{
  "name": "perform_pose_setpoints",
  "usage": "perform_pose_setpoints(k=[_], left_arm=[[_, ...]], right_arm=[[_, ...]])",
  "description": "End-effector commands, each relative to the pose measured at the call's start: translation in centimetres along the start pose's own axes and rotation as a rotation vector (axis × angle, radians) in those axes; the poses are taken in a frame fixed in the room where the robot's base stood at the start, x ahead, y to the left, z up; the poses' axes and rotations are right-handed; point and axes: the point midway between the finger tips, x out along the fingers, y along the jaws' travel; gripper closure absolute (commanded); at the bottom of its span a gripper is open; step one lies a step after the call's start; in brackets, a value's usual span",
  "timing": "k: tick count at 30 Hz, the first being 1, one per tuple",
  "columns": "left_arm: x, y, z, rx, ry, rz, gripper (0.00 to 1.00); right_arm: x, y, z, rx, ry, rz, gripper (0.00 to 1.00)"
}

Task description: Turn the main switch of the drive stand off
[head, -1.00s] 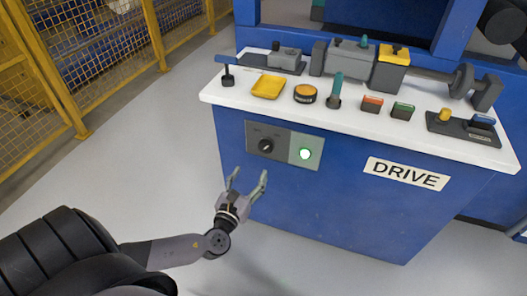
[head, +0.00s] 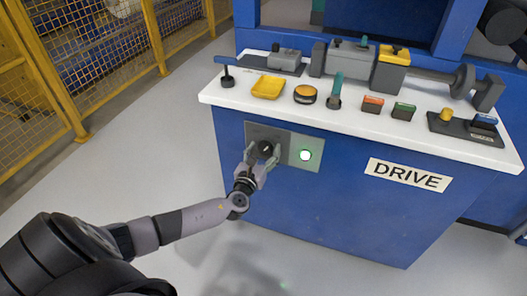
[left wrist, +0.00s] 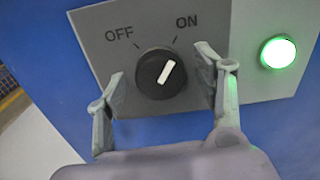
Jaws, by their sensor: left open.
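The main switch (left wrist: 158,76) is a round black knob with a white pointer on a grey plate (left wrist: 100,28) marked OFF and ON. In the left wrist view its pointer leans up and right, toward ON. The switch (head: 265,148) also shows on the front of the blue drive stand (head: 320,205). A round lamp (left wrist: 278,52) beside it is lit green. My left gripper (left wrist: 160,90) is open, with one finger on each side of the knob; I cannot tell whether they touch it. In the head view the left gripper (head: 261,162) partly covers the plate. My right gripper is not in view.
The stand's white top (head: 225,97) overhangs the switch plate and carries several parts, including a yellow tray (head: 268,87) and a green lever (head: 335,90). A yellow mesh fence (head: 90,65) stands at the left. The floor (head: 150,150) between is clear.

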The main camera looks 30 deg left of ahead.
Motion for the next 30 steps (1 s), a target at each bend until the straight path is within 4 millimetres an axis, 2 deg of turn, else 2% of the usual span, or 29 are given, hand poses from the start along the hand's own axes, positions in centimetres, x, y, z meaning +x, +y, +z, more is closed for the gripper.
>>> perform_pose_setpoints(k=[2, 22, 30], left_arm=[[-0.02, -0.01, -0.01, 0.0, 0.0, 0.0, 0.41], [-0.05, 0.0, -0.01, 0.0, 0.0, 0.0, 0.86], [-0.06, 0.0, -0.12, -0.026, 0.0, 0.0, 0.86]], right_arm=[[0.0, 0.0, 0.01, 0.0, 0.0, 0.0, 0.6], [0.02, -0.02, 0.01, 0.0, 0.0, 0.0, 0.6], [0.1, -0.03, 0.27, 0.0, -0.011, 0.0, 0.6]])
